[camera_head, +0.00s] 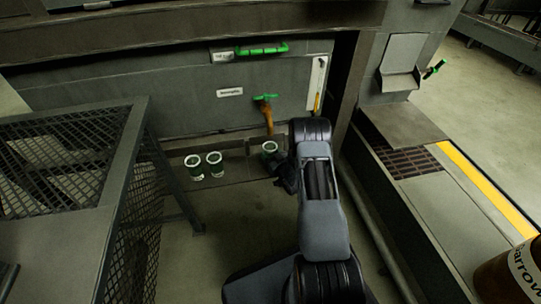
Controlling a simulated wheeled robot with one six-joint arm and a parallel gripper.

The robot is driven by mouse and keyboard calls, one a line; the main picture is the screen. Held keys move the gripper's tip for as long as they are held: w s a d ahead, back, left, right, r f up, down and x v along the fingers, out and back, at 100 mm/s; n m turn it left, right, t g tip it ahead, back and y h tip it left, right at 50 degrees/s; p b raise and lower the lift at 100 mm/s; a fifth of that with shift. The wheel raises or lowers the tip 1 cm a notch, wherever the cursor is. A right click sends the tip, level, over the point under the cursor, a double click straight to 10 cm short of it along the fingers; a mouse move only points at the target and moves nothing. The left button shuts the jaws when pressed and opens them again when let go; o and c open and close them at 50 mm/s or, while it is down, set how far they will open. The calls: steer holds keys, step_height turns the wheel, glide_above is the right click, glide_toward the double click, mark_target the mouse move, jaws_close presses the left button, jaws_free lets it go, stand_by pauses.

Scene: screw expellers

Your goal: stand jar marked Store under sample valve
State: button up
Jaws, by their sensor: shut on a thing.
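The sample valve (266,112) has a green handle and an orange-brown spout pointing down from the grey machine front.
A mesh-sided frame (125,150) stands at the left, its leg near the ledge (238,171). A green bar handle (262,48) and a small sign (230,92) are on the panel above. A post (350,85) rises right of the valve. The ledge between jars is clear.

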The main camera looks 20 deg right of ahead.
steer(key=shift+f, duration=0.15)
steer(key=o, duration=0.9)
steer(key=shift+o, duration=0.2)
